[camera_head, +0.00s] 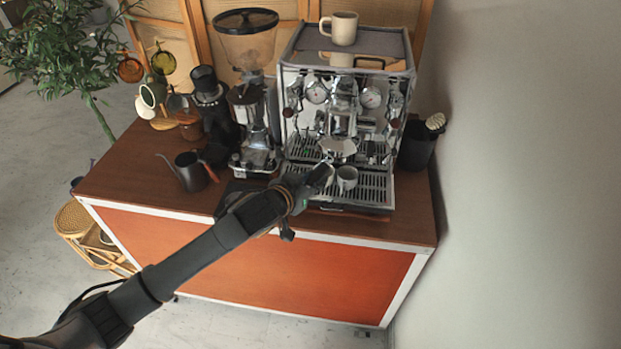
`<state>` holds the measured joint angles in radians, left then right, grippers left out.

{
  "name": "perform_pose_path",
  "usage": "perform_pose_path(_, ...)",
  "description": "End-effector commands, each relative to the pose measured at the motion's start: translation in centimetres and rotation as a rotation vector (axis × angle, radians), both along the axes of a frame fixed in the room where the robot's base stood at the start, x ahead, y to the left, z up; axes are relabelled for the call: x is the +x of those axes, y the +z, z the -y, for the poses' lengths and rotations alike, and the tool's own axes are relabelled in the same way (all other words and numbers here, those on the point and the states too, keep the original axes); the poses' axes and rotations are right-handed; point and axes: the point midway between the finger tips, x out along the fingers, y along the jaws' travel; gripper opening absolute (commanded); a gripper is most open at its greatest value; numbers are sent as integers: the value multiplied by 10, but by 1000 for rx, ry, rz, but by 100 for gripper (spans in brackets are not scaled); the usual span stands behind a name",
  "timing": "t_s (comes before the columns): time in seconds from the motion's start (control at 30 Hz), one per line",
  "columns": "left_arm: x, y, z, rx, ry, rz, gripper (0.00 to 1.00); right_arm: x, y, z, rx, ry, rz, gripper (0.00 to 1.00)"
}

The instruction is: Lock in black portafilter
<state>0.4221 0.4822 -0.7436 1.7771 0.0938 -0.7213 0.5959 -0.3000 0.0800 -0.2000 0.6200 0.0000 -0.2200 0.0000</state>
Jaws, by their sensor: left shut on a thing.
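My left gripper (318,177) reaches in from the lower left to the front of the espresso machine (345,95) and is shut on the black portafilter. The portafilter's metal head (338,147) shows just beyond the fingers, below the machine's group head (343,95). Most of the handle is hidden by the gripper. I cannot tell whether the portafilter head touches the group. A small grey cup (347,177) stands on the drip tray (372,188) just right of the gripper. My right gripper is not in view.
A coffee grinder (250,100) stands close left of the machine. A beige mug (344,28) sits on top of the machine. A wall is at the right.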

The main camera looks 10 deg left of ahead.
Motion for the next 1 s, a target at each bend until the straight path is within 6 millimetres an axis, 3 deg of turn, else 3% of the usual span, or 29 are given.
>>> perform_pose_path(1.0, -5, -1, 14, 0, 115, -3, 0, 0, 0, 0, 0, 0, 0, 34)
